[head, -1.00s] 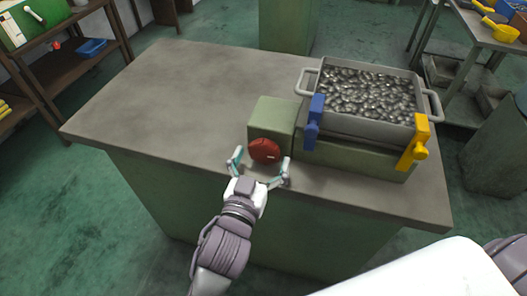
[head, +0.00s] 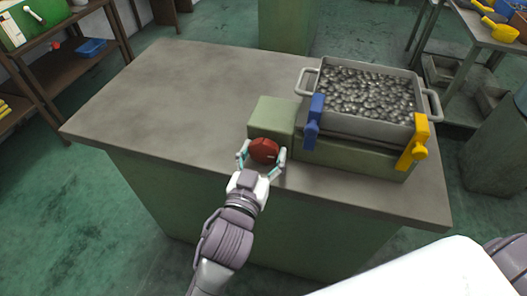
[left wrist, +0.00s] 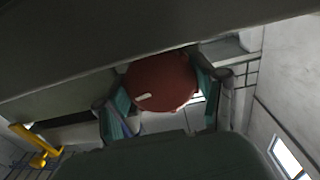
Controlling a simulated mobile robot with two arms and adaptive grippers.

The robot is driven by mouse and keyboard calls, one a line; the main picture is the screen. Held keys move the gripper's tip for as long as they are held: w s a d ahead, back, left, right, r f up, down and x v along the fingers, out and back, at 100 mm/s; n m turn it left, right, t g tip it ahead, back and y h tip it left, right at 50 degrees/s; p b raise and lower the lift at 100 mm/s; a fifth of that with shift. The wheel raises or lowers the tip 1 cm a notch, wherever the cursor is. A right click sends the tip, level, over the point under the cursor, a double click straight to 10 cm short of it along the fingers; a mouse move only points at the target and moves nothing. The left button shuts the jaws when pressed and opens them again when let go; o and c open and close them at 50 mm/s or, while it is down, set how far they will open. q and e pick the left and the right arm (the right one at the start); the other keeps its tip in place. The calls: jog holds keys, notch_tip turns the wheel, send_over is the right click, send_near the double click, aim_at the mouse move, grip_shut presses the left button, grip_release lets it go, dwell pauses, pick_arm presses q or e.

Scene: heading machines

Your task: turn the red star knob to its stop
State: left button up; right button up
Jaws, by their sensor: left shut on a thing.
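The red star knob (head: 264,151) sits on the front face of a green box (head: 272,116) on the bench. My left gripper (head: 262,160) has its fingers on both sides of the knob and is shut on it. In the left wrist view the red knob (left wrist: 161,82) shows between the two teal finger pads, with a short pale mark on its face. My right gripper is not in view.
A grey tray of metal pieces (head: 366,92) stands right of the green box, with a blue lever (head: 314,122) and a yellow lever (head: 413,146) at its front. The bench top (head: 190,95) is clear on the left. A shelf (head: 95,55) stands at far left.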

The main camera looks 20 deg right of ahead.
pick_arm(q)
jog(key=shift+r+m+p, duration=0.15)
jog(key=shift+m+p, duration=1.55)
jog(key=m+p, duration=0.1)
jog(key=m, duration=0.1)
jog(key=shift+m+p, duration=0.8)
jog(key=shift+m, duration=0.4)
jog(key=shift+a, duration=0.1)
